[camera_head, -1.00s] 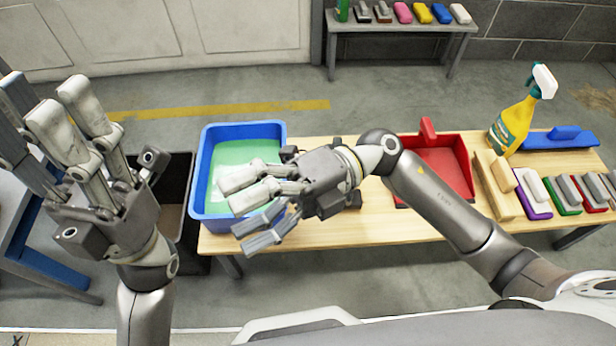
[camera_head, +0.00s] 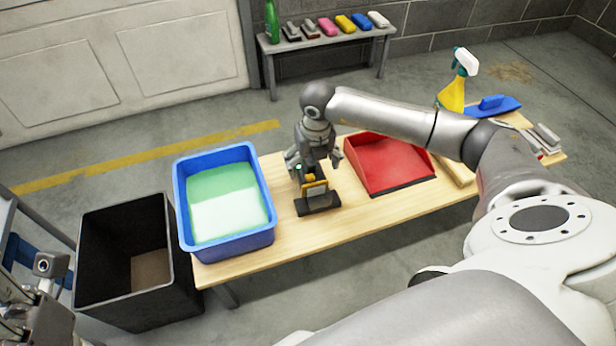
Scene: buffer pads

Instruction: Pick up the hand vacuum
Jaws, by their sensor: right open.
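The hand vacuum (camera_head: 317,203) appears to be the black tool with a yellow part, on the wooden table (camera_head: 235,268) between the blue tub and the red dustpan. My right gripper (camera_head: 312,168) points down right above it, open, with its fingers around the upper part. Whether the fingers touch it I cannot tell, and the gripper hides the vacuum's top. My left gripper (camera_head: 30,312) is cut off at the lower left edge, away from the table, and its fingers are not clear.
A blue tub (camera_head: 183,215) with green and white contents stands left of the vacuum. A red dustpan (camera_head: 390,165) lies close on its right. A black bin (camera_head: 95,270) stands on the floor at left. A yellow spray bottle (camera_head: 452,95) and blue tool (camera_head: 492,106) are further right.

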